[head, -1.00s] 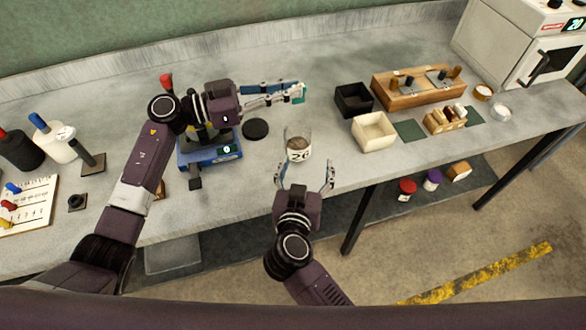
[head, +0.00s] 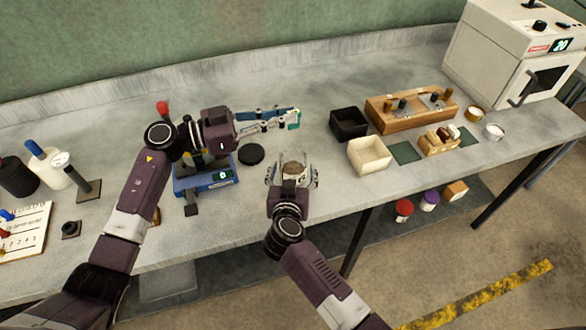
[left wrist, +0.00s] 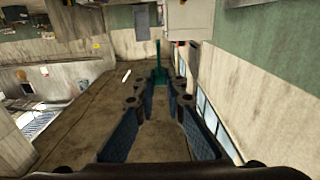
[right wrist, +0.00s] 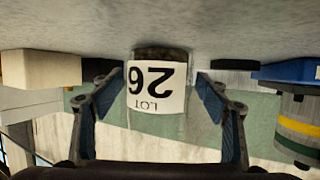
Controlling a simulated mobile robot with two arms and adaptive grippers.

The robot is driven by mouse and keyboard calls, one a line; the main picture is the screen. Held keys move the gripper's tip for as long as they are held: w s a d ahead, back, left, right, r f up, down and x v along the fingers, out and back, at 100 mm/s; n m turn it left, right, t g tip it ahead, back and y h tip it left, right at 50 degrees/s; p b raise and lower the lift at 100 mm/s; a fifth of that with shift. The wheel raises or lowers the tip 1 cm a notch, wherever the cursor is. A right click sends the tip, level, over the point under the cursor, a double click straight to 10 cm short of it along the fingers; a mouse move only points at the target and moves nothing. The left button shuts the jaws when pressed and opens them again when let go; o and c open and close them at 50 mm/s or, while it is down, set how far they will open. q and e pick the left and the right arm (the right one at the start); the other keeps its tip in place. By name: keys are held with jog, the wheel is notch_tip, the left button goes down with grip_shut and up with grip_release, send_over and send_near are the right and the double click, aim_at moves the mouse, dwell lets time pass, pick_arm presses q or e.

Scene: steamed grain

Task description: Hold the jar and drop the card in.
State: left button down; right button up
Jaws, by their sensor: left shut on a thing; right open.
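The glass jar (head: 294,168) with brown contents stands on the bench near its front edge. In the right wrist view its white label (right wrist: 157,88) reads LOT 26, upside down. My right gripper (head: 292,181) is open, with its fingers on either side of the jar; a gap shows on both sides of the label. My left gripper (head: 292,116) is shut on a small teal card (head: 294,119), held above the bench behind the jar. The card also shows edge-on between the fingertips in the left wrist view (left wrist: 158,68).
A black round lid (head: 251,154) lies beside a blue scale (head: 205,181) left of the jar. A cream box (head: 369,156), a black box (head: 348,123) and a wooden rack (head: 411,110) stand to the right. The bench between jar and boxes is clear.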

aim_at(284, 155)
jog(key=shift+w+f, duration=0.1)
jog(key=shift+w, duration=0.2)
jog(key=shift+c, duration=0.5)
jog(key=c, duration=1.4)
pick_arm(q)
jog(key=shift+f, duration=6.55)
pick_arm(e)
jog(key=shift+c, duration=0.2)
